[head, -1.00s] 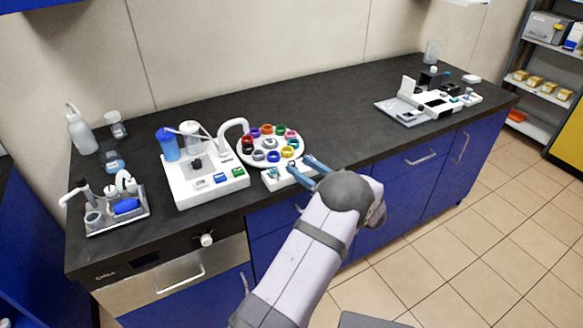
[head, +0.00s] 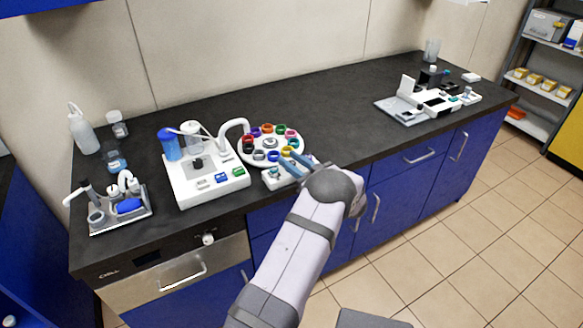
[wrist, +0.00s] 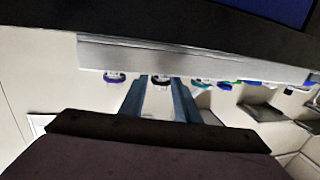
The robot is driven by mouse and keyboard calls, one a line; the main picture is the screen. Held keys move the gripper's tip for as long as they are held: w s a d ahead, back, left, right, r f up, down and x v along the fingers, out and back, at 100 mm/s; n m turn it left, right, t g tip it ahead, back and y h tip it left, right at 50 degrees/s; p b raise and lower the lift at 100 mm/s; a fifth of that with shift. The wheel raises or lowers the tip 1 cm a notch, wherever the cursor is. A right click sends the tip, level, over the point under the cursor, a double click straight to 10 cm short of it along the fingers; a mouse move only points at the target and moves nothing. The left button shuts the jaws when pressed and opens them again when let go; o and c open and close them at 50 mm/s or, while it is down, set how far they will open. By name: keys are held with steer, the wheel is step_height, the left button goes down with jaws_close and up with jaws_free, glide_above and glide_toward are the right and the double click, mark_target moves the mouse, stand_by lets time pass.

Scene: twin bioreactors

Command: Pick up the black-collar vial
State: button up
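The black-collar vial (wrist: 160,80) shows in the wrist view between the tips of my two blue fingers. Its dark ring and pale body are seen from a low angle, with a gap to each finger. My gripper (head: 288,161) is open at the front right edge of the round white carousel (head: 262,165) in the head view. In the wrist view, a purple-collar vial (wrist: 115,77) is just outside the left finger and a teal-collar vial (wrist: 203,82) is outside the right finger. I cannot tell which head-view ring is the black-collar vial.
The carousel carries several colour-ringed vials close together. A small white block (head: 273,182) is in front of it, partly behind my fingers. A white instrument (head: 205,182) stands close on the left. The dark bench (head: 345,125) is clear to the right, before another white device (head: 430,102).

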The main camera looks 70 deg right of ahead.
jaws_close()
